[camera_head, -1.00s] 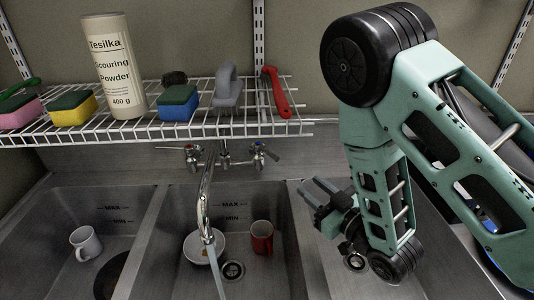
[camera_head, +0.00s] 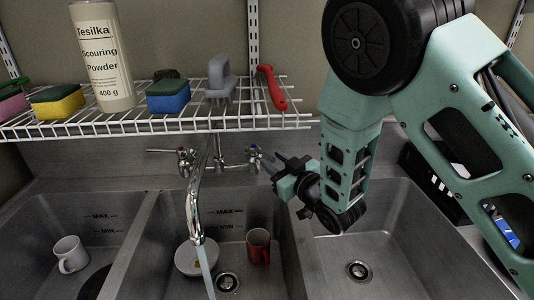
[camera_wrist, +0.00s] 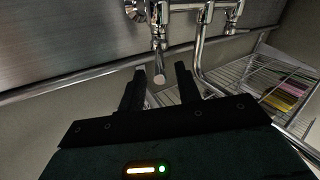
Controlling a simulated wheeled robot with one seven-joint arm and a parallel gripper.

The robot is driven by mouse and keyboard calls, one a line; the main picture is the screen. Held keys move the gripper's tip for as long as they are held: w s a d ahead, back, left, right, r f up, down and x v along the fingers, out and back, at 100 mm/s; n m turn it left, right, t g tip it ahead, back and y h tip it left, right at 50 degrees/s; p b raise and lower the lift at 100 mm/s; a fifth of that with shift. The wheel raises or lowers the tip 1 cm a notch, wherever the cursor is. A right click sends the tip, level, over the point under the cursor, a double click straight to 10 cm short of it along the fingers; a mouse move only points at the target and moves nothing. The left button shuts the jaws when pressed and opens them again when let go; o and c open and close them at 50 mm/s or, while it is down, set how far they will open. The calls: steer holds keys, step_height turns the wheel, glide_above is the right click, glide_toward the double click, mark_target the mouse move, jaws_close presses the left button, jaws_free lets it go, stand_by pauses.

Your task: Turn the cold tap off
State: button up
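The chrome tap (camera_head: 195,195) stands behind the middle basin, and a stream of water (camera_head: 206,270) runs from its spout. Its right handle, the cold one with a blue mark (camera_head: 253,151), is on the wall pipe below the shelf. The left handle (camera_head: 183,157) has a red mark. My gripper (camera_head: 271,166) is just right of the cold handle. In the wrist view my gripper (camera_wrist: 160,72) is open, its two dark fingers apart. A chrome lever with a round end (camera_wrist: 159,78) shows between them; I cannot tell whether they touch it.
A wire shelf (camera_head: 140,126) overhangs the tap, holding scouring powder (camera_head: 102,55), sponges, a grey-handled brush (camera_head: 220,75) and a red-handled tool (camera_head: 271,88). A white mug (camera_head: 70,254) is in the left basin.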

mark_target(267, 156)
steer(key=shift+p+x, duration=0.3)
steer(key=shift+x, duration=1.6)
jaws_close()
steer(key=shift+d, duration=0.1)
steer(key=shift+w+d+n+g+y+b, duration=0.55)
steer(key=shift+w+n+g+y+b, duration=0.3)
steer(key=shift+n+g+y, duration=1)
steer(key=shift+w+d+n+g+y+b, duration=0.65)
steer(key=shift+n+g+y+b, duration=0.6)
steer(key=shift+g, duration=1.1)
steer(key=shift+w+d+n+g+y+b, duration=0.4)
steer(key=shift+w+n+g+y+b, duration=0.3)
steer(key=shift+n+g+y, duration=0.9)
steer(key=shift+w+n+g+h, duration=0.15)
steer(key=shift+n+g+h, duration=0.25)
steer(key=shift+g, duration=0.2)
